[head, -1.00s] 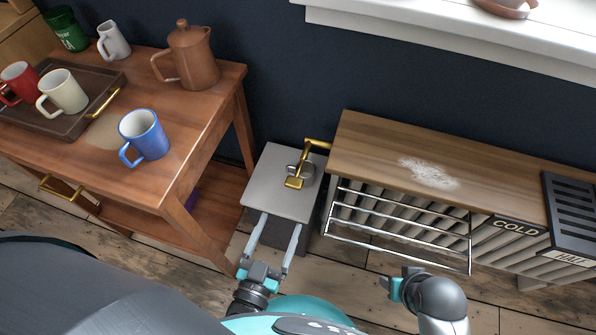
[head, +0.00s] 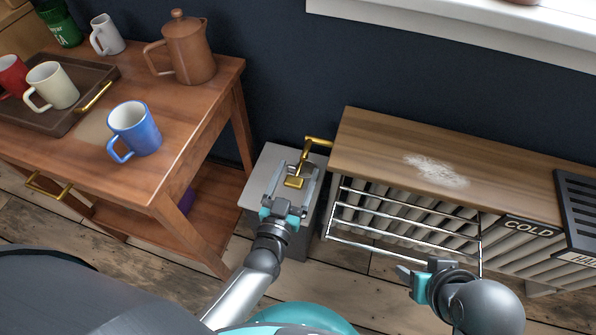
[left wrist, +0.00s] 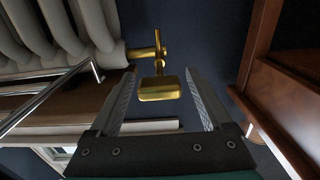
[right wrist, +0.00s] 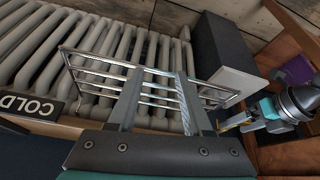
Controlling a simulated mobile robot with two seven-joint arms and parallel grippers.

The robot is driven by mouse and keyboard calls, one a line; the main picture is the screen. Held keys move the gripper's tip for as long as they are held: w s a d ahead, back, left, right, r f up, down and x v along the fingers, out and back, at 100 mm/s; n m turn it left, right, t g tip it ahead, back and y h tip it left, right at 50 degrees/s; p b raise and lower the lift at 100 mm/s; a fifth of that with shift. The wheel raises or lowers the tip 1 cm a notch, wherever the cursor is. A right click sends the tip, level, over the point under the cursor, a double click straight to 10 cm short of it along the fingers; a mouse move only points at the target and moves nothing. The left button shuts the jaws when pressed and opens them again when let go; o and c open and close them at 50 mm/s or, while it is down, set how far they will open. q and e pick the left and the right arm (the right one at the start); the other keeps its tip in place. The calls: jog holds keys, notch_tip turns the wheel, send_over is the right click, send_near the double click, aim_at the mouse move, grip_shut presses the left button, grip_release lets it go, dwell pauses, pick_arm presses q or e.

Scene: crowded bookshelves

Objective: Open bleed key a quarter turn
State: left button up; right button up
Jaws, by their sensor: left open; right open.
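The brass bleed key (head: 294,182) has a flat paddle and hangs from a brass valve stem (head: 317,142) at the radiator's left end, above a grey box. My left gripper (head: 297,170) is open, with a finger on either side of the key in the head view. In the left wrist view, the key's paddle (left wrist: 159,89) lies centred between the open fingers, with a gap on both sides. I cannot tell the exact depth. My right gripper (head: 402,272) is open and empty in front of the radiator; its fingers (right wrist: 158,74) show in the right wrist view.
The radiator (head: 400,215) has a wooden top, a chrome rail (head: 405,243) in front and a COLD sign (head: 532,227). The grey box (head: 262,178) stands under the key. A wooden table (head: 185,120) with a blue mug (head: 135,130) and a brown pot (head: 185,52) is at left.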

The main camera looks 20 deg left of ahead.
pick_arm(q)
jog(key=shift+w, duration=0.75)
pick_arm(e)
jog(key=shift+a+r, duration=0.1)
jog(key=shift+r, duration=0.35)
pick_arm(q)
jog(key=shift+c, duration=0.3)
grip_shut()
